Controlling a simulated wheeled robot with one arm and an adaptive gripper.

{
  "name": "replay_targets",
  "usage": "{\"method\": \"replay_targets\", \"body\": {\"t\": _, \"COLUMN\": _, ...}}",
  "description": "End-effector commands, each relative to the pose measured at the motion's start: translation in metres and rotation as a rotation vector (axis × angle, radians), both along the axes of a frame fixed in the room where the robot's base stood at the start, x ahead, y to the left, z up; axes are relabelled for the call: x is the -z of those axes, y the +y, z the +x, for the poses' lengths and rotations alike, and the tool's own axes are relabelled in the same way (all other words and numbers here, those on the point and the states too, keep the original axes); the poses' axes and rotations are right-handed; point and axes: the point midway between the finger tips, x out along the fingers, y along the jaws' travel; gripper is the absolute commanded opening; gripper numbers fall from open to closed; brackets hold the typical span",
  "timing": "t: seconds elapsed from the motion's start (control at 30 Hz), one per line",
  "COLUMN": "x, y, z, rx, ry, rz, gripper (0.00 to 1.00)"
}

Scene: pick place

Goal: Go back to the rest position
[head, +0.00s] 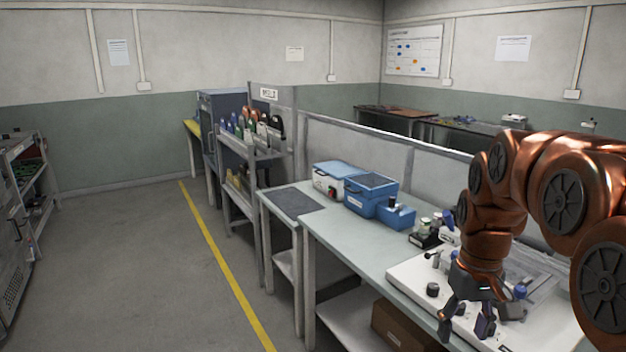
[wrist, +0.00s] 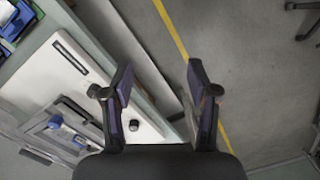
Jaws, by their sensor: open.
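My gripper (head: 464,325) points down over the front edge of the bench at the lower right of the head view. In the wrist view my gripper (wrist: 160,95) is open, with its two dark fingers apart and nothing between them. Below the fingers lie the bench's edge and the grey floor (wrist: 235,60). My copper-coloured arm reaches in from the right of the head view and hides part of the bench.
A white board (head: 405,275) lies on the bench (head: 345,237) with a small black cylinder (head: 433,289) on it. A blue box (head: 370,192) stands further back. A transparent tray (head: 545,275) is behind my gripper. The floor (head: 130,260) at left is clear.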

Motion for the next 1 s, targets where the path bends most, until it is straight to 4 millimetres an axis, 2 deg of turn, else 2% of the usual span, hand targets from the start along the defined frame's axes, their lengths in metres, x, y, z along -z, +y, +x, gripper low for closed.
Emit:
{"method": "replay_targets", "body": {"t": 0.03, "x": -0.002, "y": 0.009, "z": -0.016, "rx": -0.002, "ry": 0.008, "rz": 0.000, "gripper": 0.59}}
{"method": "replay_targets", "body": {"t": 0.3, "x": 0.008, "y": 0.044, "z": -0.091, "rx": 0.007, "ry": 0.035, "rz": -0.009, "gripper": 0.59}}
{"method": "replay_targets", "body": {"t": 0.7, "x": 0.040, "y": 0.072, "z": -0.202, "rx": 0.038, "ry": 0.078, "rz": -0.024, "gripper": 0.59}}
{"method": "replay_targets", "body": {"t": 0.83, "x": 0.049, "y": 0.075, "z": -0.222, "rx": 0.045, "ry": 0.084, "rz": -0.028, "gripper": 0.59}}
{"method": "replay_targets", "body": {"t": 1.0, "x": 0.053, "y": 0.076, "z": -0.230, "rx": 0.051, "ry": 0.086, "rz": -0.029, "gripper": 0.59}}
